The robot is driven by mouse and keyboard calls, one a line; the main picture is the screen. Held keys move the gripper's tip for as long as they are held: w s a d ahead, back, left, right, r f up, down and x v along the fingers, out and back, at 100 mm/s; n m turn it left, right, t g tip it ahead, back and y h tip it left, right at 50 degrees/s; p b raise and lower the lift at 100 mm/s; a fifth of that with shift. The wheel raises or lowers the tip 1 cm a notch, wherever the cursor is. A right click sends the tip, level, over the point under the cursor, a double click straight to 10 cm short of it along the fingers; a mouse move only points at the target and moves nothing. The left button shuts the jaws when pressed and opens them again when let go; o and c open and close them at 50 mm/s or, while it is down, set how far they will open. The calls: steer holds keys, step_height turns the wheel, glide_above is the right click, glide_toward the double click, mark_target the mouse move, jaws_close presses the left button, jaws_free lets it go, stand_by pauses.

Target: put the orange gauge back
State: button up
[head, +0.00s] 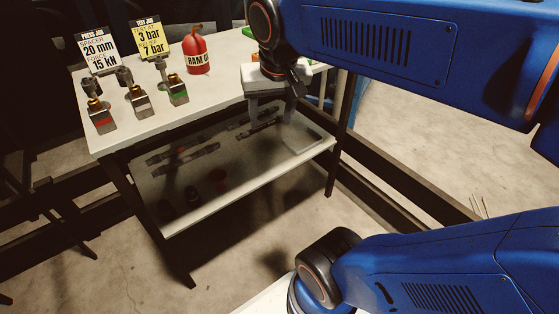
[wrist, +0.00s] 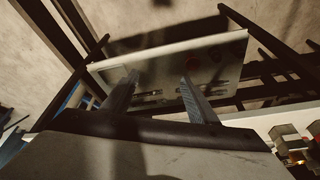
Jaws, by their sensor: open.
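I cannot make out an orange gauge in either view. My gripper (head: 271,122) is open with nothing between its fingers, pointing down at the right end of the table's front edge. Its two fingers also show in the wrist view (wrist: 160,77), apart, above the lower shelf (wrist: 225,42). Several flat dark tools (head: 183,154) lie on that shelf in the head view, some partly behind the fingers. A red round piece (head: 218,181) stands near dark round ones at the shelf's front, in dim light.
The white tabletop (head: 125,143) carries three metal fittings with red, white and green marks (head: 136,98), a red bottle (head: 196,52) and two sign cards (head: 98,50). Table legs and dark rails (head: 395,185) stand around the shelf.

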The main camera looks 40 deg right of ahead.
steer(key=s+a+f+n+t+y, duration=0.1)
steer(key=s+a+f+n, duration=0.1)
steer(key=s+f+n, duration=0.2)
step_height(320, 180, down, 4)
steer(key=s, duration=0.3)
steer(key=shift+a, duration=0.25)
stand_by(0.8)
